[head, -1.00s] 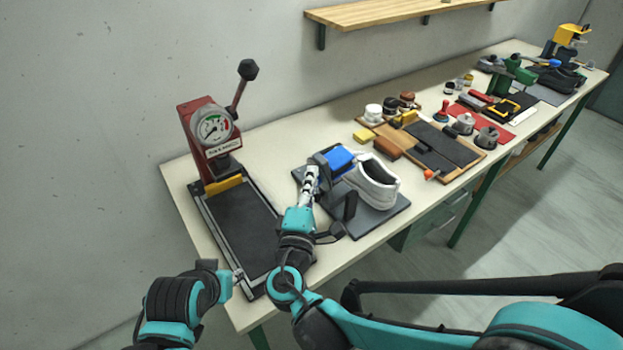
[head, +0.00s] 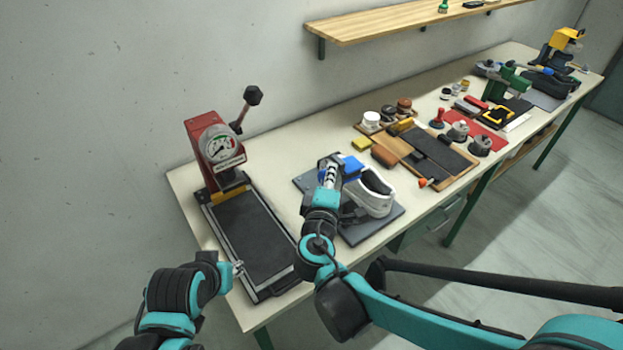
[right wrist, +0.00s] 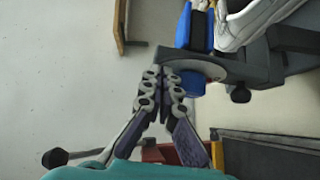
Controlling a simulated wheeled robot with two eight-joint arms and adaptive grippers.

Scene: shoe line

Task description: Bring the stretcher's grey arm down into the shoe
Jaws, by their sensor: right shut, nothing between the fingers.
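The white shoe (head: 377,197) sits on the stretcher's dark grey base (head: 387,223), partly hidden behind my right arm. The blue block (head: 352,167) of the stretcher shows beside the shoe's far left end. In the right wrist view the stretcher's grey arm (right wrist: 232,72) lies crosswise below the blue block (right wrist: 197,32) and white shoe (right wrist: 250,22). My right gripper (head: 330,165) is shut and empty. Its fingertips (right wrist: 166,72) are at the grey arm's left end; I cannot tell if they touch. My left gripper (head: 237,268) is at the table's front left; its fingers are unclear.
A red press with a gauge (head: 215,150) and a black bed (head: 252,238) stands left of the stretcher. A wooden board with tools (head: 430,150) lies to the right. A wooden shelf (head: 400,25) hangs on the wall behind.

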